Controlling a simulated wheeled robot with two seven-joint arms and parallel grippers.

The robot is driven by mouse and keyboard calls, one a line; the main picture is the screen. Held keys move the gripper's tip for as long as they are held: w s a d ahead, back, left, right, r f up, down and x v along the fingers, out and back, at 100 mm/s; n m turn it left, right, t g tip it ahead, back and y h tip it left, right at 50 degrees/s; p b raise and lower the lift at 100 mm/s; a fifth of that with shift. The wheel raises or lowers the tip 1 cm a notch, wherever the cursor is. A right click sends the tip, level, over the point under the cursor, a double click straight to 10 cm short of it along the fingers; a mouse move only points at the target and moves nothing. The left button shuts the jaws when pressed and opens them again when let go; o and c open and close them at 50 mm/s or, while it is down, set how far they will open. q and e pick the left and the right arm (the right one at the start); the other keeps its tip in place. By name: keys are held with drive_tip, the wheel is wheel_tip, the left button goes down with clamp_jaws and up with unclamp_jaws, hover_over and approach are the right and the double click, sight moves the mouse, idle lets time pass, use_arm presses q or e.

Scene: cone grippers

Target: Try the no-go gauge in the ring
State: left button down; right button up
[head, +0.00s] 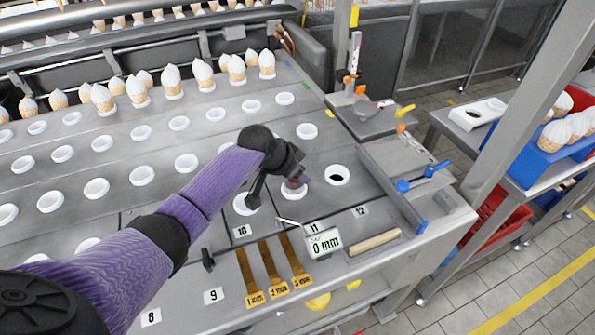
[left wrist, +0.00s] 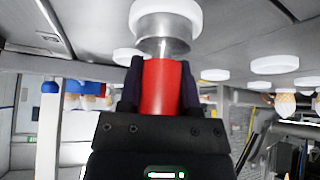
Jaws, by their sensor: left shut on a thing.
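My left gripper (head: 291,176) is shut on the red handle of the no-go gauge (left wrist: 163,88), which it holds upright over a white ring near label 11. In the left wrist view the gauge's metal end (left wrist: 163,46) meets the white ring (left wrist: 190,14). I cannot tell whether it rests on the ring or reaches into it. My right gripper is not in view.
A white ring with a dark hole (head: 336,175) lies to the right, near label 12. Filled cones (head: 172,80) stand in rings at the back.

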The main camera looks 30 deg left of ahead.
use_arm(q)
drive_tip(key=shift+r+n+y+p, duration=0.15)
drive_tip(key=shift+n+y+p, duration=0.4)
drive_tip(key=shift+p, duration=0.75)
idle(1.7)
wheel_tip(320, 180, up, 6)
drive_tip(key=p, duration=0.5)
drive_tip(key=shift+f+p, duration=0.25)
drive_tip(key=shift+p, duration=0.05)
wheel_tip(320, 180, up, 3)
drive_tip(key=p, duration=0.2)
drive_tip(key=shift+f+p, duration=0.15)
drive_tip(key=shift+p, duration=0.15)
drive_tip(key=shift+f, duration=0.1)
